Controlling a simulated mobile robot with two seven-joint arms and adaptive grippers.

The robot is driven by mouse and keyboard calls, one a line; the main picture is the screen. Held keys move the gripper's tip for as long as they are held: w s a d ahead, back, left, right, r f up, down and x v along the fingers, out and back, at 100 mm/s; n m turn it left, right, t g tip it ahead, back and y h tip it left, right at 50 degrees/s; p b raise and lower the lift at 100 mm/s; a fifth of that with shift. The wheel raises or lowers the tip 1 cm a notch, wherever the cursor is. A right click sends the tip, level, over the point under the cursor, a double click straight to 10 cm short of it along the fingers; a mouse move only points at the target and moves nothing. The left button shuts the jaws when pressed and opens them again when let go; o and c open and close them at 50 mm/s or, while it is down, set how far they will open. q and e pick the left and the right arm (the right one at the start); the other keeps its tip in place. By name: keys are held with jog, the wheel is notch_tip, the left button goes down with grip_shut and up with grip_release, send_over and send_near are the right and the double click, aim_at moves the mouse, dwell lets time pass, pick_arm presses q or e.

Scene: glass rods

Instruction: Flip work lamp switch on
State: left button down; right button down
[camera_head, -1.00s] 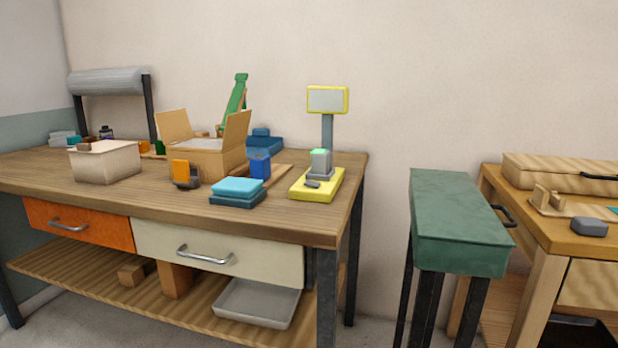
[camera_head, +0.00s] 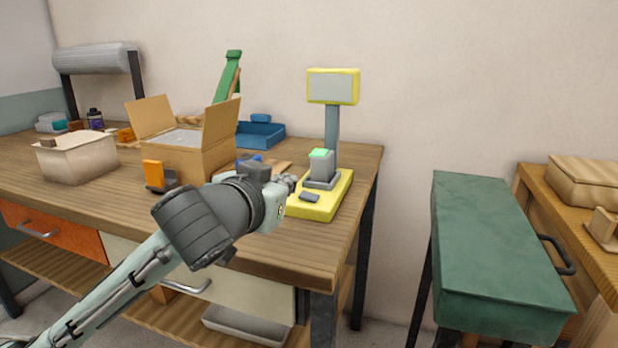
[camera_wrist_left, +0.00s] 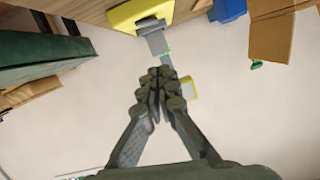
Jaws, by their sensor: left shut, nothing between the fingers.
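A yellow stand (camera_head: 328,205) is on the wooden bench's right end, with a grey post (camera_head: 331,135) and a yellow-framed pale panel (camera_head: 333,87). I cannot tell whether it is the work lamp, and no switch is clearly identifiable. A grey block (camera_head: 321,170) with a green top stands on the base, with a small dark grey piece (camera_head: 309,197) near the front. My left gripper (camera_head: 290,183) is just left of the base, shut and empty. In the left wrist view its fingers (camera_wrist_left: 160,75) are together, with the grey block (camera_wrist_left: 157,42) beyond them. My right gripper is not visible.
An open cardboard box (camera_head: 187,160), a pale box (camera_head: 77,163) and a blue tray (camera_head: 262,135) stand on the bench (camera_head: 262,244). A green slanted object (camera_head: 228,77) is behind. A green-topped stand (camera_head: 490,240) is right, across a gap.

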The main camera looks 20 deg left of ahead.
aim_at(301, 204)
pick_arm(q)
jog(key=shift+r, duration=0.25)
